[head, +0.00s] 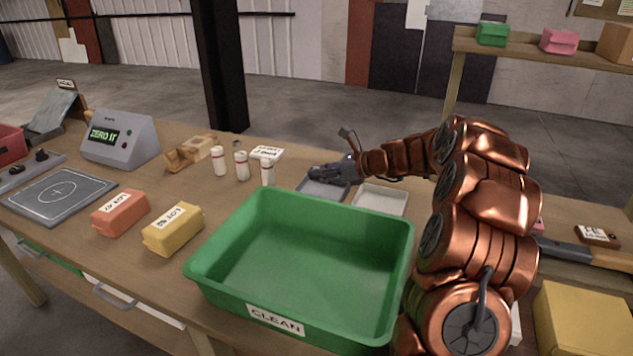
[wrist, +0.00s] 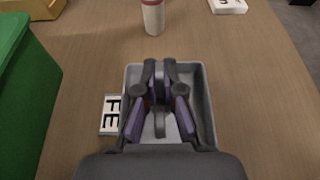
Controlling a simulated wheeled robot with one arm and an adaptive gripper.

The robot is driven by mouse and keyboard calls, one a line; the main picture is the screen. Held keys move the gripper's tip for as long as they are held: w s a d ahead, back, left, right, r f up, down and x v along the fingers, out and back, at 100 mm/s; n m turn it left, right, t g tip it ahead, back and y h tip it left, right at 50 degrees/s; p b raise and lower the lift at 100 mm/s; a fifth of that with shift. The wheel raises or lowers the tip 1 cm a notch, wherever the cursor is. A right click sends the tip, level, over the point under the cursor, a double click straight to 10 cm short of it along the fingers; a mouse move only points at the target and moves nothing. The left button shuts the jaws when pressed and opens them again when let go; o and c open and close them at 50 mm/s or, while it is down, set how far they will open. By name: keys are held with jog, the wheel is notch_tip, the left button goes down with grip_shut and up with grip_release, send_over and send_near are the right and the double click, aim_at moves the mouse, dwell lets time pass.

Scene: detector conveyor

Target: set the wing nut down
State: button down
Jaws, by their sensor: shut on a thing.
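My gripper (head: 318,176) is over a small grey tray (head: 310,188) beyond the green bin in the head view. In the wrist view my gripper (wrist: 159,76) points down over the same tray (wrist: 208,110), its fingers close together. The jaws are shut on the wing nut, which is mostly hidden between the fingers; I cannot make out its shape. I cannot tell whether it touches the tray floor. A white label reading "FE" (wrist: 111,114) sits at the tray's left side.
A pale tray (head: 381,200) is beside the grey one. The green bin (head: 234,293) marked CLEAN stands in front. White bottles with red bands (head: 241,165) stand to the left, one (wrist: 153,17) just beyond the tray. Lot-labelled blocks (head: 173,230), a scale display (head: 119,140) and plate lie further left.

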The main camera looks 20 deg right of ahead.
aim_at(317, 190)
jog(key=shift+w+a, duration=0.15)
jog(key=shift+w, duration=0.35)
notch_tip(317, 190, down, 4)
jog(key=shift+r, duration=0.2)
jog(key=shift+f, duration=0.2)
